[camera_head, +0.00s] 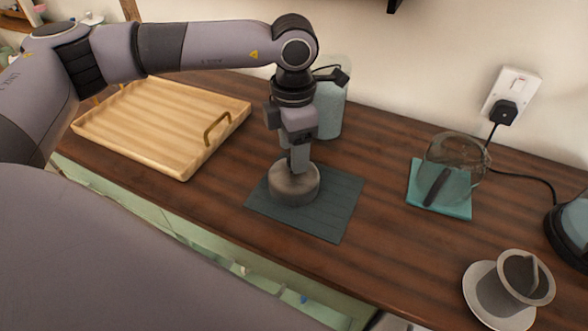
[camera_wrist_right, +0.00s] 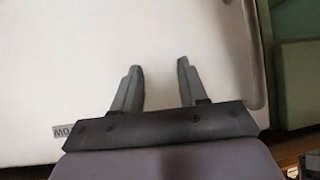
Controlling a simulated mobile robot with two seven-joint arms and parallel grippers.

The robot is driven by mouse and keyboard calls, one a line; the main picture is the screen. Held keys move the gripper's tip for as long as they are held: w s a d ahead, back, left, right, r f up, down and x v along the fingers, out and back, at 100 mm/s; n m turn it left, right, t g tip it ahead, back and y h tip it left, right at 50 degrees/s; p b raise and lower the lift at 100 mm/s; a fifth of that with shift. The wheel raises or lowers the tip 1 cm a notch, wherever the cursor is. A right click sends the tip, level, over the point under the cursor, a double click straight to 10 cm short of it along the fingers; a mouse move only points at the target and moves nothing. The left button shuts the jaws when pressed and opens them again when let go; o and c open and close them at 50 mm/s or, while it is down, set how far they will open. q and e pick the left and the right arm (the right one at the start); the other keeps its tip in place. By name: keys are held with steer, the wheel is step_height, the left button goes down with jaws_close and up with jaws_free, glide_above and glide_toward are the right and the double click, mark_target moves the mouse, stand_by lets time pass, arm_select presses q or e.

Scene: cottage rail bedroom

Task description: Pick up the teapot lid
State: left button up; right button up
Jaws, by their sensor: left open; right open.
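A squat, round grey piece (camera_head: 293,188) sits on a dark teal slatted mat (camera_head: 335,208). My left gripper (camera_head: 299,163) points straight down over it, with its fingers at the top of the piece. The gripper hides the middle of that top, so I cannot tell whether this is the teapot lid or a pot with a lid, or whether the fingers touch it. The left gripper is open. My right gripper (camera_wrist_right: 160,82) is open and empty in the right wrist view, over a pale surface.
A wooden tray (camera_head: 160,127) lies at the left. A pale blue canister (camera_head: 329,112) stands behind my left gripper. A glass jug (camera_head: 452,165) is on a teal coaster (camera_head: 454,208). A grey cup (camera_head: 497,293) stands on a saucer (camera_head: 474,290). A black cable (camera_head: 530,180) runs at the right.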

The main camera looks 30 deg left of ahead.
arm_select(q)
steer(key=shift+f, duration=1.15)
jaws_close()
